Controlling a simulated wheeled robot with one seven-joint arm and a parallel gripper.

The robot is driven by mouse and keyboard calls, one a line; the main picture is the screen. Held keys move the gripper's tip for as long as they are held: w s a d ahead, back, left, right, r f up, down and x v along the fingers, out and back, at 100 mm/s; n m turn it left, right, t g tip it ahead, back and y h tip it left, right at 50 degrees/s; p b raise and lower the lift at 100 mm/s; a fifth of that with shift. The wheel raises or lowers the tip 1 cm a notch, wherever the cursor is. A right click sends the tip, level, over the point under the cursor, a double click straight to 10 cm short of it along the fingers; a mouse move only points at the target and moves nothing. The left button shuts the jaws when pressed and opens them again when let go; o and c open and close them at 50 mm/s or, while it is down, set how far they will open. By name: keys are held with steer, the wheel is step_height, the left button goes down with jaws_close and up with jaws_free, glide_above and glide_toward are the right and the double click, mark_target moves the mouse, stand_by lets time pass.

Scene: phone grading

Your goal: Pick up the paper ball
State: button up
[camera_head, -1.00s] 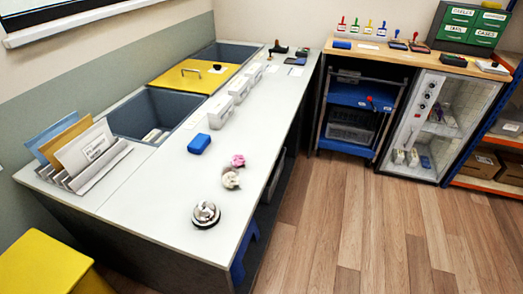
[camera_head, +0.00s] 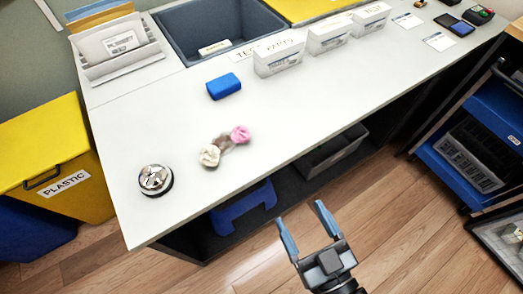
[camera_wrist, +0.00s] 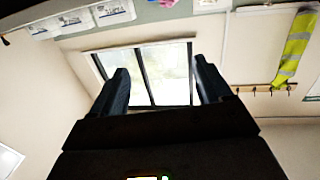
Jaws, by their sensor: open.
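A cream-white crumpled ball (camera_head: 209,155), which looks like the paper ball, lies on the pale worktop (camera_head: 150,115). A pink crumpled piece (camera_head: 240,134) lies up and right of it, with a blurry brownish bit (camera_head: 224,146) between them. I cannot tell whether these touch. My gripper (camera_head: 300,213) is open and empty, in front of the worktop's edge over the floor, below and right of the ball. In the wrist view its two fingers (camera_wrist: 161,80) stand apart with a window behind, and the ball is not seen there.
A silver bell (camera_head: 156,180) stands left of the ball and a blue block (camera_head: 224,87) behind it. White boxes (camera_head: 279,54) line the back beside a sunken grey bin (camera_head: 215,30). A yellow bin (camera_head: 60,165) stands left.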

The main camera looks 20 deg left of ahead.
mark_target(213, 158)
steer(key=w+a+f+n+g+y, duration=0.1)
steer(key=w+a, duration=0.1)
steer(key=a, duration=0.4)
steer(key=w+a+f+n+g+y+b, duration=0.1)
steer(key=w+a+g, duration=0.1)
steer(key=a, duration=0.5)
steer(key=w+a+f+n+g+y+b, duration=0.1)
steer(key=w+a+n+g+y, duration=0.1)
steer(key=a, duration=0.5)
steer(key=shift+w+a, duration=0.1)
steer(key=shift+w, duration=0.7)
steer(key=b+x, duration=0.1)
steer(key=x, duration=0.3)
steer(key=shift+w+f+b, duration=0.2)
steer(key=shift+b, duration=0.15)
steer(key=shift+w+a, duration=0.35)
steer(key=shift+a, duration=0.15)
steer(key=shift+c, duration=0.2)
steer(key=c, duration=1)
